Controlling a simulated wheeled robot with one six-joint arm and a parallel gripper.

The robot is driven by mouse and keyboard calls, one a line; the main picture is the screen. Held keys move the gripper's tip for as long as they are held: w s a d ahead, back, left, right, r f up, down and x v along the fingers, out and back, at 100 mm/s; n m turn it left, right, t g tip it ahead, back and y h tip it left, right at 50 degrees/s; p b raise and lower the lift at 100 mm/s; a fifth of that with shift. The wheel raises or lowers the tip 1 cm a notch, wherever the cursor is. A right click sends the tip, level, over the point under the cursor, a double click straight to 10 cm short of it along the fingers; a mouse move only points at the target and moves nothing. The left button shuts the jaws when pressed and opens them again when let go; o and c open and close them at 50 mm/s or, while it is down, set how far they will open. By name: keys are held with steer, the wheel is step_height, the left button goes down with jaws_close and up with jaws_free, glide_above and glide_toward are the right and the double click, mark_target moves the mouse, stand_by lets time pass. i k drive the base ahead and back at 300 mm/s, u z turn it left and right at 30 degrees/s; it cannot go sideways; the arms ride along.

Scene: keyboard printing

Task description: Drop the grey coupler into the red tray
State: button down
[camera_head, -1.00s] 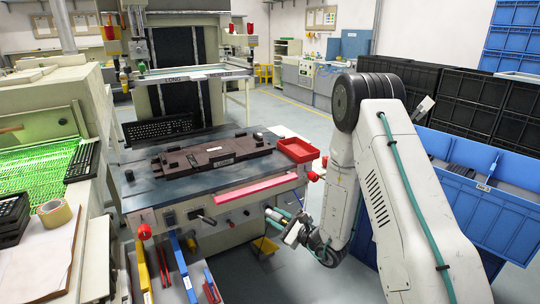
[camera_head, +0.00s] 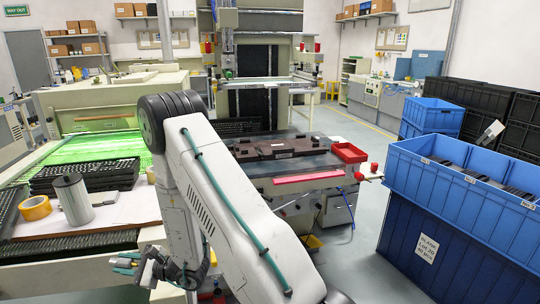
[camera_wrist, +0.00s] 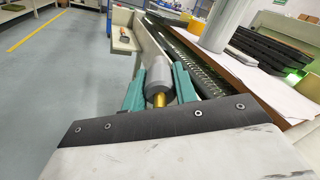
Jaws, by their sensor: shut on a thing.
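My gripper (camera_head: 138,262) is low at the left in the head view, in front of the paper-covered table and well away from the tray. In the wrist view its green fingers (camera_wrist: 158,90) are shut on the grey coupler (camera_wrist: 158,72), a grey cylinder with a brass-coloured end. The red tray (camera_head: 349,152) sits at the right end of the machine's work table, right of a dark brown fixture (camera_head: 285,148). Its inside looks empty from here.
A grey cylinder (camera_head: 73,197) and a yellow tape roll (camera_head: 35,208) stand on the table at left, beside stacked black keyboards (camera_head: 85,176). Blue crates (camera_head: 455,195) stand at right. Open floor (camera_head: 355,240) lies between crates and machine.

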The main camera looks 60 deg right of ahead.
mark_target(351, 155)
steer(key=u, duration=0.55)
steer(key=k, duration=1)
steer(key=z, duration=2)
